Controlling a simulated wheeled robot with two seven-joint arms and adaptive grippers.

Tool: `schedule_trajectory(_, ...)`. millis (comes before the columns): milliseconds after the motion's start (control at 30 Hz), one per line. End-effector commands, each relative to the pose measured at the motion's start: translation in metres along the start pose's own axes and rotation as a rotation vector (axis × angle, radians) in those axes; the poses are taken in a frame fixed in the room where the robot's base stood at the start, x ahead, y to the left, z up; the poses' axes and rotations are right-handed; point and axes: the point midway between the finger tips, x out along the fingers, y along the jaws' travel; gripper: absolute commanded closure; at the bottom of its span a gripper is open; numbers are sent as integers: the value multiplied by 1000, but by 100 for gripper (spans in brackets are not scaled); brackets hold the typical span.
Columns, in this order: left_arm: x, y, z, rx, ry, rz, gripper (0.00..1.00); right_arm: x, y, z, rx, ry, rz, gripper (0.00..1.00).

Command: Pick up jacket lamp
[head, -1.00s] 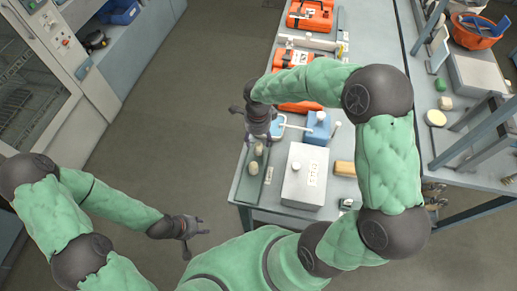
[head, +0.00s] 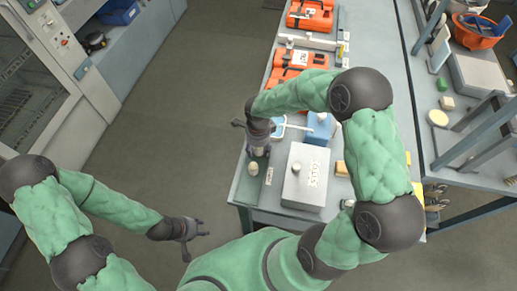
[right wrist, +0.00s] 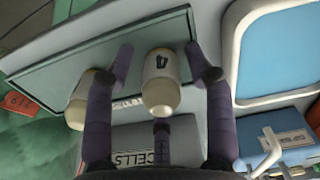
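Two small cream cylindrical lamps stand on a dark green tray (head: 244,190); I cannot tell for sure which is the jacket lamp. In the right wrist view one lamp (right wrist: 160,80), with a dark mark on its side, is between my right gripper's fingers (right wrist: 165,65), with gaps on both sides. The other lamp (right wrist: 82,105) is left of the fingers, partly hidden by one. In the head view my right gripper (head: 258,138) is over the tray and hides part of the farther lamp; the nearer lamp (head: 253,168) shows below. My left gripper (head: 192,240) is open and empty over the floor.
A grey box (head: 305,180) with a knob stands right of the tray. A blue block (head: 320,127) and a blue-and-white tray (right wrist: 275,50) are close to my right gripper. Orange cases (head: 310,15) lie farther back. The floor left of the bench is clear.

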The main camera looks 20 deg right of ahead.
Motion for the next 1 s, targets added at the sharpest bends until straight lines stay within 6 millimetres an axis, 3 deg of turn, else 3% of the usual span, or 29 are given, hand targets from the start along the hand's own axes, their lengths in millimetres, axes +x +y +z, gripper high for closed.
schedule_trajectory(33,0,0,0,0,0,0,60,0,0,0,0,0,0,68)
schedule_trajectory(133,0,0,0,0,0,0,60,0,0,0,0,0,0,96)
schedule_trajectory(167,0,0,0,0,0,0,60,0,0,0,0,0,0,100)
schedule_trajectory(567,-1,0,0,0,0,0,60,-4,0,0,0,0,-1,100)
schedule_trajectory(833,-7,3,0,0,0,0,60,-32,-1,0,1,-1,-3,100)
schedule_trajectory(1000,-11,4,0,0,0,0,60,-55,18,-2,-1,-2,-4,100)
